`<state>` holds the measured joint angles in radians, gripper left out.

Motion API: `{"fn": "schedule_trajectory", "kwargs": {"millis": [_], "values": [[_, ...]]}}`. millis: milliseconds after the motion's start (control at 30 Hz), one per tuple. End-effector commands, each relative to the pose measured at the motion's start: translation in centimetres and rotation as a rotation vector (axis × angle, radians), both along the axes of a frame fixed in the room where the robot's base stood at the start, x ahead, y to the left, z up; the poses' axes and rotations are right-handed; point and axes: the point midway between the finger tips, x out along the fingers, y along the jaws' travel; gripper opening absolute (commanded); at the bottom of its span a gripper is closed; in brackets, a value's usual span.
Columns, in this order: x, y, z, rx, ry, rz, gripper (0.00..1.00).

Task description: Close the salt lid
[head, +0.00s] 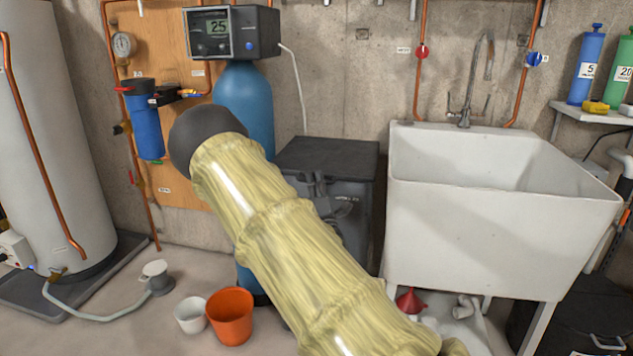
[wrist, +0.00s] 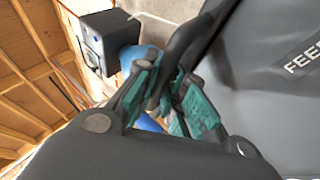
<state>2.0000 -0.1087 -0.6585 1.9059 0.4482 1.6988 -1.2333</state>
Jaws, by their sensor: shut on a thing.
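The salt bin (head: 358,216) is a dark grey box against the wall, left of the sink in the head view. Its dark lid (head: 325,155) shows as a flat slab across the top; I cannot tell whether it is fully down. My gripper (head: 322,187) is at the bin's front, partly hidden by my arm. In the wrist view my gripper (wrist: 172,95) has its teal pads closed on a black curved handle (wrist: 184,48). A dark grey panel (wrist: 265,85) with partly cut-off white lettering lies beside it; I cannot tell which part of the bin it is.
A blue tank (head: 245,100) with a grey control head (head: 232,33) stands left of the bin. A white sink (head: 490,220) stands close on the right. An orange bucket (head: 230,317) and a white bucket (head: 190,315) sit on the floor at the left.

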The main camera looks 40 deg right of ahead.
Motion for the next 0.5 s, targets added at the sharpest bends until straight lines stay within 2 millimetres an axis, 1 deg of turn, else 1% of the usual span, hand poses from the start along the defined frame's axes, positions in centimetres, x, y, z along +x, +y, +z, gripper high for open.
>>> {"fn": "schedule_trajectory", "kwargs": {"millis": [33, 133, 500], "values": [[-0.13, 0.2, -1.03, 0.007, 0.014, 0.002, 0.15], [-0.11, 0.18, -0.98, 0.007, 0.014, 0.002, 0.34], [-0.15, -0.07, -0.48, 0.004, 0.007, -0.001, 0.34]]}}
